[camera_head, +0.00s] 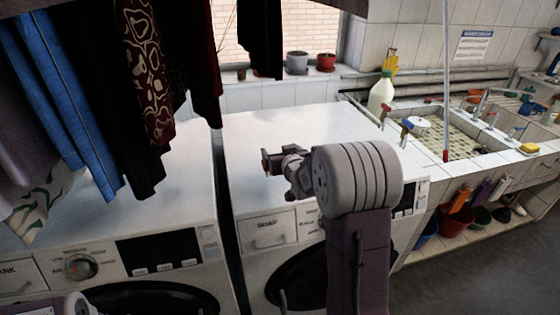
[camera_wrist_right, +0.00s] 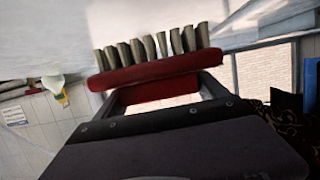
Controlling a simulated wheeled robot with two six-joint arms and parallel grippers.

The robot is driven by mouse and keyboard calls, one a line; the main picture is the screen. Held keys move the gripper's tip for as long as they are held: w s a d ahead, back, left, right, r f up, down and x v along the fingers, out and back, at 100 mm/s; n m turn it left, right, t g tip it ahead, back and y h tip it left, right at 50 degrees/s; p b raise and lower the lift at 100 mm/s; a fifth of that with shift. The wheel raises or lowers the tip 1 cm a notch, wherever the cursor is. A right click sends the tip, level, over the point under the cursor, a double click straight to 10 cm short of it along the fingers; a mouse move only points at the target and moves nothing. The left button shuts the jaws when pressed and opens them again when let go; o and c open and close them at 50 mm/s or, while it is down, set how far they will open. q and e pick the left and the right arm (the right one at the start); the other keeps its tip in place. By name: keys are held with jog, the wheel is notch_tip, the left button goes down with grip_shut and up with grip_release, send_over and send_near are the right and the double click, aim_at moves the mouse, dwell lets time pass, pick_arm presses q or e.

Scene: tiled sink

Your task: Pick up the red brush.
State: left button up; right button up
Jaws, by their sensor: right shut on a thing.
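The red brush (camera_wrist_right: 150,74) is in my right gripper, seen at the top of the right wrist view. Its pale, stiff bristles point up in that picture, and its red body lies across the fingertips. My right gripper (camera_head: 274,164) is shut on the brush above the top of the right washing machine in the head view. There the brush is small and mostly hidden by the gripper. My left gripper is out of view.
Two white washing machines (camera_head: 255,125) stand side by side. Clothes (camera_head: 95,90) hang at the left. A tiled sink (camera_head: 490,158) with a bottle (camera_head: 381,94) beside it is at the right. Flowerpots (camera_head: 297,62) stand on the window ledge. The machine tops look mostly clear.

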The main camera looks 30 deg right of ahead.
jog(key=s+d+r+p, duration=0.2)
jog(key=s+r, duration=0.4)
jog(key=s, duration=0.5)
jog(key=shift+d+r, duration=0.2)
jog(key=shift+d, duration=0.45)
